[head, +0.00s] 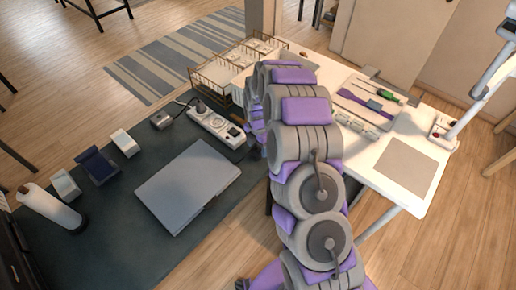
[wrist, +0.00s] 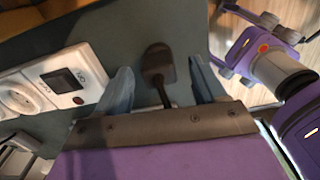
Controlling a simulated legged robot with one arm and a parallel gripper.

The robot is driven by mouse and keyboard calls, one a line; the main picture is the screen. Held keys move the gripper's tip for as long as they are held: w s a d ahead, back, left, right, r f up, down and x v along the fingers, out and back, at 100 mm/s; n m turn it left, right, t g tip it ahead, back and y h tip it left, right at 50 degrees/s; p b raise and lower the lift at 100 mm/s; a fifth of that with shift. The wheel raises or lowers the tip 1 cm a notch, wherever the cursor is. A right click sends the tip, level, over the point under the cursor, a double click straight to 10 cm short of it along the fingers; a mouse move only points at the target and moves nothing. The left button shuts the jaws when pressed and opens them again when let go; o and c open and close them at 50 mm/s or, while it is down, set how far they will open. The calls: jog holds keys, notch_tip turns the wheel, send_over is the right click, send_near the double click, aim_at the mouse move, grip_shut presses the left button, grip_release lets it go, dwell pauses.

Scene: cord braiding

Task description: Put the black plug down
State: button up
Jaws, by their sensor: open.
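The black plug (wrist: 158,60) lies on the dark tabletop in the wrist view, with its cord running back toward my gripper's base. My gripper (wrist: 160,66) is open, with one grey finger on each side of the plug and a visible gap on both sides. The white power strip (wrist: 66,78) is just left of the left finger; it also shows in the head view (head: 213,124). In the head view my arm hides most of the gripper, and I cannot make out this plug clearly.
A closed grey laptop (head: 187,184) lies in front of the strip. A grey adapter (head: 162,120) and a dark plug (head: 199,106) are at the strip's far end. A white table (head: 355,155) with tools stands to the right. The dark desk (head: 120,215) has free room around the laptop.

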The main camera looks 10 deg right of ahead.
aim_at(258, 148)
notch_tip(258, 148, up, 10)
jog(key=p, duration=0.2)
jog(key=s+a+r+m, duration=0.2)
jog(key=s+r+m, duration=0.4)
jog(key=s+r, duration=0.35)
jog(key=s+r+m, duration=0.3)
jog(key=s+m, duration=0.3)
jog(key=s, duration=0.5)
jog(key=s+d+r+m+g, duration=0.1)
jog(key=s+r+m, duration=0.2)
jog(key=s+m, duration=0.3)
jog(key=s+r+m, duration=0.4)
jog(key=s+m, duration=0.2)
jog(key=s, duration=0.9)
jog(key=shift+s+d+g, duration=0.35)
jog(key=shift+s+g, duration=0.05)
